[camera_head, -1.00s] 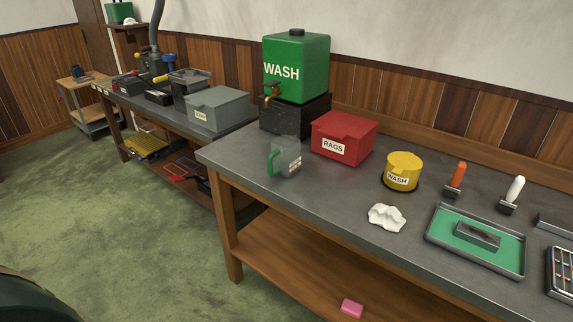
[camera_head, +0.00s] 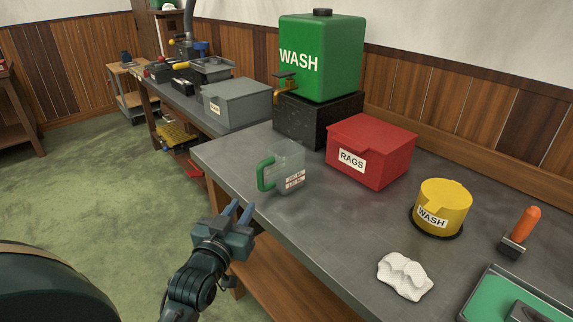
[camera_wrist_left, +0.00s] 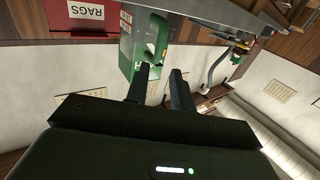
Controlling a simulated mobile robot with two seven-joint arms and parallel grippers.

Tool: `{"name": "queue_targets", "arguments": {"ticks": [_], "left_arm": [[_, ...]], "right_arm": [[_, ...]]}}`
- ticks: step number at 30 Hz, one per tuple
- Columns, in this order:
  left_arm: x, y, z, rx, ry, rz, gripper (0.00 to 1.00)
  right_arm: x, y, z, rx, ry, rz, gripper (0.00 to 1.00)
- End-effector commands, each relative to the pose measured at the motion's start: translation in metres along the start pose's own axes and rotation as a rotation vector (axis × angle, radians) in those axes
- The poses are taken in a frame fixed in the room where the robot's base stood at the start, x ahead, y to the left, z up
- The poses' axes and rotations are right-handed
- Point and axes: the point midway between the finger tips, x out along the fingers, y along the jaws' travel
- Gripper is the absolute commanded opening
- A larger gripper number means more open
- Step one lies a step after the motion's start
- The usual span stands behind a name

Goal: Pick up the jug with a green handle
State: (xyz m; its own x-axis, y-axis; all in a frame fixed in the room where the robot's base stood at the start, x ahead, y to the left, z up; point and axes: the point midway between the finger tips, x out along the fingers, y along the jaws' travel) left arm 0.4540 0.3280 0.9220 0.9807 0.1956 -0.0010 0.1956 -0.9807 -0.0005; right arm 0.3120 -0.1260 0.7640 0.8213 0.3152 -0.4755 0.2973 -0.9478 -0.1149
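The jug (camera_head: 288,168) is clear with a green handle (camera_head: 266,173) on its left side and a white label on its front. It stands upright on the grey bench top, in front of the green wash tank. My left gripper (camera_head: 239,211) is in front of and below the jug, at the bench's front edge, apart from it. Its two fingers are spread with nothing between them. In the left wrist view the jug's green handle (camera_wrist_left: 162,37) shows just beyond the open fingertips (camera_wrist_left: 161,72). My right gripper is not in view.
A green wash tank (camera_head: 335,60) with a tap stands on a black block behind the jug. A red rags box (camera_head: 385,150), a yellow wash tub (camera_head: 444,205) and a crumpled white cloth (camera_head: 404,275) are to its right. The bench's front edge (camera_head: 262,212) lies near my gripper.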

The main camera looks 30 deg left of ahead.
Motion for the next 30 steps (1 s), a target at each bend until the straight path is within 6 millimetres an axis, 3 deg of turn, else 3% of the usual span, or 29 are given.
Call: {"name": "queue_targets", "arguments": {"ticks": [9,17,25,30], "left_arm": [[0.058,0.000,-0.002,0.000,0.002,0.000,0.24],[0.079,0.000,-0.002,0.000,0.000,0.000,0.24],[0.117,0.000,-0.005,0.000,0.001,0.000,0.24],[0.127,0.000,-0.005,0.000,0.000,0.001,0.24]], "right_arm": [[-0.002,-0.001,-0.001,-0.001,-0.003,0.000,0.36],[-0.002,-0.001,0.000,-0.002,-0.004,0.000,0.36],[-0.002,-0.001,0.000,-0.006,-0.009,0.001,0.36],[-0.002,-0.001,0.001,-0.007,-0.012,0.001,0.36]]}}
